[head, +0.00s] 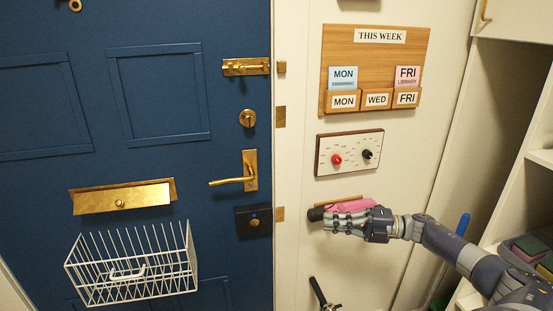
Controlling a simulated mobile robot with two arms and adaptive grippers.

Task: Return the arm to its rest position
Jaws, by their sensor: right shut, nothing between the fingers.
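My right arm comes in from the lower right. Its gripper (329,221) is shut and empty, with its fingers pointing left. It is in front of a pink item (348,204) with a dark end (315,214), beside a thin wooden strip on the pale wall. The fingers hide part of the pink item, and I cannot tell whether they touch it. My left gripper is not in view.
Above the gripper are a panel with red and black knobs (345,167) and a "THIS WEEK" board (340,62). At left is a blue door (100,130) with a wire basket (132,262). Open shelving (540,160) stands at right, close to my arm.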

